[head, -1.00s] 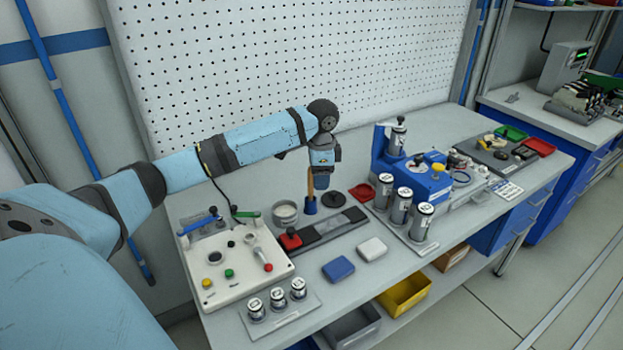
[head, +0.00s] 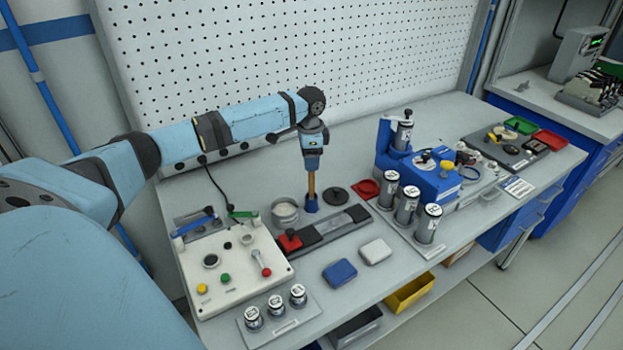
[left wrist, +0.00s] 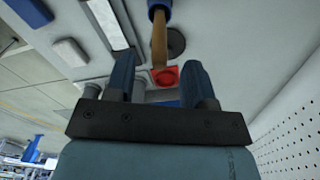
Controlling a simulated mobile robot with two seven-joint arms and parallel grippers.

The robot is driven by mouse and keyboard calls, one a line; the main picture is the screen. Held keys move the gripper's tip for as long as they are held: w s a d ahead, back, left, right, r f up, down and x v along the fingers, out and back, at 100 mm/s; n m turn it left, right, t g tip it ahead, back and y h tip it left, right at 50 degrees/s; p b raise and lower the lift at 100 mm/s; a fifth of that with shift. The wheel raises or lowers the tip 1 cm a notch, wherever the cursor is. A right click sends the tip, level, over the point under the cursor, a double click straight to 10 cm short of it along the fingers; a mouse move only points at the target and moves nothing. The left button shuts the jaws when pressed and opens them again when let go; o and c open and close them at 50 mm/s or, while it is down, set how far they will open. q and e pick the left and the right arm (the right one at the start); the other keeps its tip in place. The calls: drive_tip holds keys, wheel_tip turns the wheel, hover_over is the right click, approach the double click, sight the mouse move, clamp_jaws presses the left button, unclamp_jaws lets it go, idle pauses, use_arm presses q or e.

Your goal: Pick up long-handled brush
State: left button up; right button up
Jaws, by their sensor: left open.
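The long-handled brush (head: 311,187) stands upright on the bench, with a wooden handle above a blue lower part (head: 311,203). My left gripper (head: 312,168) is directly above it, pointing down, at the top of the handle. In the left wrist view, the handle (left wrist: 159,45) reaches toward the gap between the two open fingers (left wrist: 160,75), apart from both in the picture. Whether its end lies between the fingertips is hard to tell. The bristles are not distinguishable. My right gripper is not in view.
A metal tin (head: 285,212) stands close left of the brush, and a black disc (head: 336,195) lies to its right. A long tray with a red block (head: 290,241) lies in front. A control box (head: 232,268) is left; a blue fixture (head: 430,178) is right. Pegboard (head: 300,70) rises behind.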

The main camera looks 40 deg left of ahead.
use_arm(q)
hover_over(311, 192)
drive_tip(key=f, duration=0.5)
drive_tip(key=shift+w+a+f+p, duration=0.15)
drive_tip(key=shift+w+a+p, duration=0.15)
drive_tip(key=shift+w+p, duration=0.1)
clamp_jaws()
